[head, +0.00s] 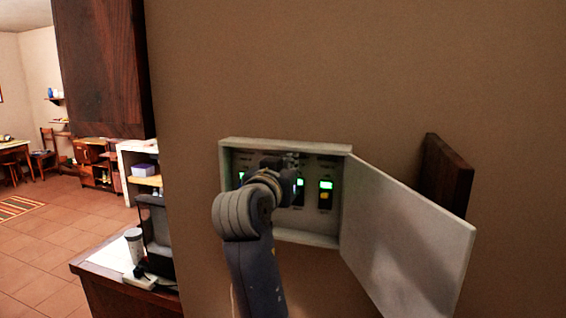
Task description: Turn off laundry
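A grey breaker box (285,143) is fixed to the tan wall, with its door (405,245) swung open to the right. Inside is a dark panel with switches. The labels are too small to read. My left gripper (290,178) is at the panel's middle, in front of the switches. Its fingers are mostly hidden, and contact is unclear. My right gripper is out of view.
A dark wooden board (444,175) stands out from the wall behind the open door. A counter (112,257) with a cup (134,245) and a dark appliance (156,232) is at the lower left. Open tiled floor (50,250) lies beyond it.

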